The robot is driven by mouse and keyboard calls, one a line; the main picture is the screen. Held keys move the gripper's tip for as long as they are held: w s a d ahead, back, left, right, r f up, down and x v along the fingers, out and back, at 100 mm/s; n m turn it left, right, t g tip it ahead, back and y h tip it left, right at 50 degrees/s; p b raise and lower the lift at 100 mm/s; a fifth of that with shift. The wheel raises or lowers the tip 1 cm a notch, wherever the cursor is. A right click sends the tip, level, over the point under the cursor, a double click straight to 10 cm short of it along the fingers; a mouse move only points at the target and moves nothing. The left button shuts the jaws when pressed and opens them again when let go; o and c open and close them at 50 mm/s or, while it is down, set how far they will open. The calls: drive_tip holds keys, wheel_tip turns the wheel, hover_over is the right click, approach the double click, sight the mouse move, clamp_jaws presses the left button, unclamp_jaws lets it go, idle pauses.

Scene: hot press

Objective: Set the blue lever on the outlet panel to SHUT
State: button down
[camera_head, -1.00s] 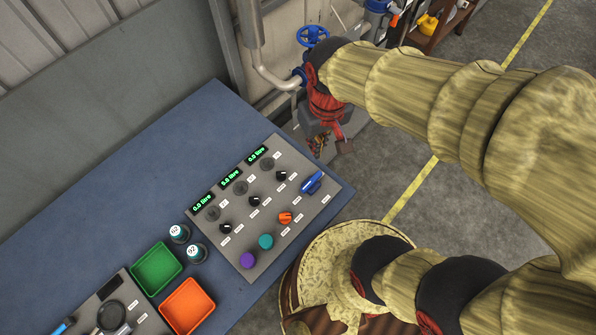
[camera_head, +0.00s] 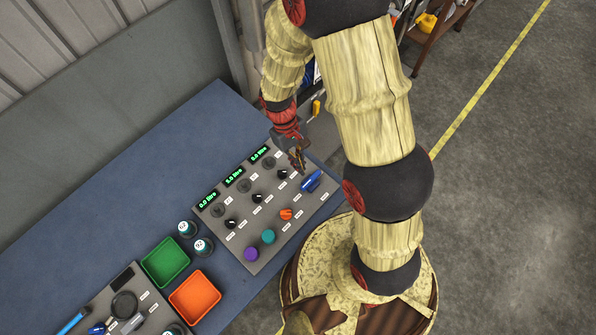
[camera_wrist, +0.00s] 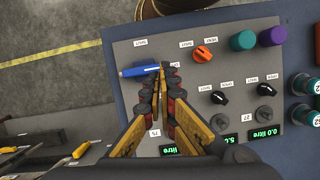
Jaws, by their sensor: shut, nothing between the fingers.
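The outlet panel (camera_head: 241,209) is a grey sloping board on the blue table. Its blue lever (camera_head: 312,181) sits near the panel's right edge, and also shows in the wrist view (camera_wrist: 138,70), lying roughly crosswise there with one end to the left. My gripper (camera_head: 299,168) is shut and empty, pointing down just above and left of the lever in the head view. In the wrist view its fingertips (camera_wrist: 162,72) overlap the lever's right end and hide it. I cannot tell whether they touch. The small labels around the lever are too small to read surely.
An orange knob (camera_head: 286,214), teal knob (camera_head: 267,236) and purple knob (camera_head: 251,254) stand on the panel, with several black knobs near the displays. A green tray (camera_head: 165,262) and an orange tray (camera_head: 194,297) lie to the left.

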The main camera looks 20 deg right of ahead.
sight(311, 181)
drive_tip(key=shift+n+t, duration=0.6)
drive_tip(key=shift+n, duration=0.1)
drive_tip(key=w+f, duration=0.2)
drive_tip(key=w, duration=0.1)
drive_tip(key=w+f, duration=0.1)
drive_tip(key=shift+w+a+f, duration=0.25)
drive_tip(key=shift+w+a, duration=0.1)
drive_tip(key=x, duration=1)
drive_tip(key=shift+b, duration=0.4)
drive_tip(key=shift+s+a+n+b, duration=0.3)
drive_tip(key=shift+s+n+b, duration=0.05)
drive_tip(key=shift+n, duration=0.75)
